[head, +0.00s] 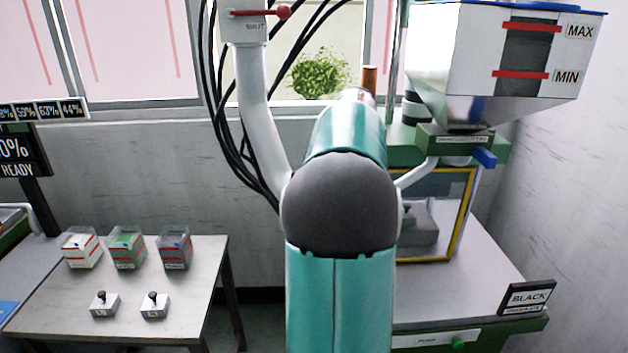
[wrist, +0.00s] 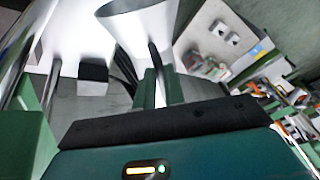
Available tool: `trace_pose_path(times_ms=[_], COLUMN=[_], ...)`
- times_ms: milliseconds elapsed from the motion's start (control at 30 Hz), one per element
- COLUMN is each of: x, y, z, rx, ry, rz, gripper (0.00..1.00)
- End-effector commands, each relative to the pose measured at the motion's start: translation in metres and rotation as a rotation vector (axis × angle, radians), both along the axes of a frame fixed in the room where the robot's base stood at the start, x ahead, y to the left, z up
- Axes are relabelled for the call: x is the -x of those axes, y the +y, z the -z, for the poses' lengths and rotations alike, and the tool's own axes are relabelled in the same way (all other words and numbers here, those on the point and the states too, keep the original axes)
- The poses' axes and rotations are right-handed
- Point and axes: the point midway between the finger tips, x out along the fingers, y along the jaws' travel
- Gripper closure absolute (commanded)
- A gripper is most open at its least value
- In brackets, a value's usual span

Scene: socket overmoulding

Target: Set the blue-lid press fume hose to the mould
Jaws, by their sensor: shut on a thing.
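The blue-lid press stands at the right of the head view, with a white hopper (head: 460,50) under a blue lid (head: 540,6). Behind its yellow-framed guard (head: 462,215) sits a grey block, seemingly the mould (head: 422,225), partly hidden by my arm. The pale fume hose (head: 256,90) hangs left of my arm, with a red lever marked SHUT on top; its lower end goes behind my arm. In the wrist view a white flared hood (wrist: 143,25) shows just beyond my gripper (wrist: 158,88), which is shut on the hose. My gripper is hidden in the head view.
A side table (head: 190,270) at the left holds several small clear bins and two grey blocks with black knobs. Black cables (head: 225,110) hang beside the hose. A BLACK sign (head: 528,297) stands on the press bench's right corner. A percentage display (head: 18,150) stands far left.

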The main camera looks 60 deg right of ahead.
Motion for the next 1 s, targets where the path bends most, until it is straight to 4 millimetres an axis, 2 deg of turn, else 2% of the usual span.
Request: trace_pose_path(times_ms=[133, 167, 267, 533, 667, 767, 1000], x=[0.002, 0.002, 0.002, 0.001, 0.004, 0.009, 0.030], y=[-0.004, -0.005, -0.004, -0.003, -0.004, -0.005, -0.011], z=[-0.001, -0.001, -0.001, -0.001, -0.007, -0.019, -0.066], rx=[0.013, 0.013, 0.013, 0.008, 0.009, 0.010, 0.013], ry=[-0.002, -0.001, -0.001, -0.001, -0.002, -0.002, -0.003], rz=[0.008, 0.008, 0.009, 0.007, 0.006, 0.008, 0.008], gripper=[1.00, 0.87, 0.68, 0.68, 0.68, 0.68, 0.68])
